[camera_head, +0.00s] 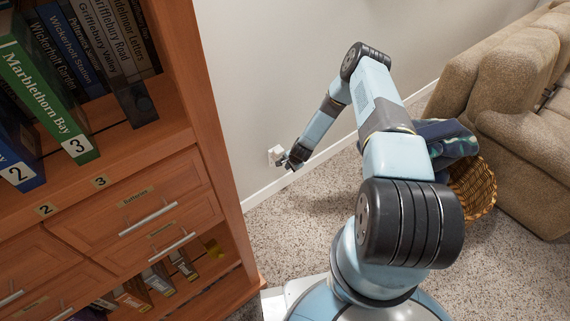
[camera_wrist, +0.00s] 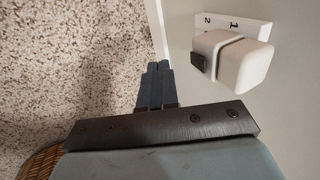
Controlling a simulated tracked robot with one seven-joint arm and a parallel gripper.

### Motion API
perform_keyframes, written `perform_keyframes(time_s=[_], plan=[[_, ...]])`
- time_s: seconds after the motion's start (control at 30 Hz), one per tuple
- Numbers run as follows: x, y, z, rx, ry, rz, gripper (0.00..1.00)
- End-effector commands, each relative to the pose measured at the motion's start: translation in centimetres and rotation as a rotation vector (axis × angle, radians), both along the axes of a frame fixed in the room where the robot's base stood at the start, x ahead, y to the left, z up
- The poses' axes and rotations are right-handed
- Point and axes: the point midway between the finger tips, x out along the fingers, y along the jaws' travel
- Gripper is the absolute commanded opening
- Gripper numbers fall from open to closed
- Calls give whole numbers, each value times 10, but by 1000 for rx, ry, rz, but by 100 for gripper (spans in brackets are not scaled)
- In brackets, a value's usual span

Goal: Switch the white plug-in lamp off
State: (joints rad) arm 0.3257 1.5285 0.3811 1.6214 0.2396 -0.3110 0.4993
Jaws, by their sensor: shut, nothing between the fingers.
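The white plug-in lamp (camera_wrist: 245,65) sits on a white wall plate marked 1 and 2 (camera_wrist: 232,24) in the wrist view. A small dark switch (camera_wrist: 197,66) is on the lamp's left side. The lamp also shows small and white low on the wall in the head view (camera_head: 275,154). My gripper (camera_wrist: 157,68) is shut and empty, its fingertips to the left of the lamp and apart from it in the wrist picture. In the head view my gripper (camera_head: 284,162) is close to the lamp and partly covers it. I cannot tell whether the lamp is lit.
A wooden bookcase (camera_head: 215,130) with books and drawers stands at the left. A tan sofa (camera_head: 500,90) and a wicker basket (camera_head: 478,190) holding dark cloth (camera_head: 450,138) are at the right. Speckled carpet (camera_head: 310,215) is open between them, below the plain wall (camera_head: 260,60).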

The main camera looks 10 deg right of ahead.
Motion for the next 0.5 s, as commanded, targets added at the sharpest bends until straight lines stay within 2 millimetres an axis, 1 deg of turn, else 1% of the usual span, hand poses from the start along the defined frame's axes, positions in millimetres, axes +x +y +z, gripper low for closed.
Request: perform_keyframes(time_s=[0.1, 0.3, 0.5], plan=[[-11, -9, 18, 0, -1, -2, 0], [-31, -14, 50, 1, 0, 4, 0], [-44, -19, 73, 1, -1, 4, 0]])
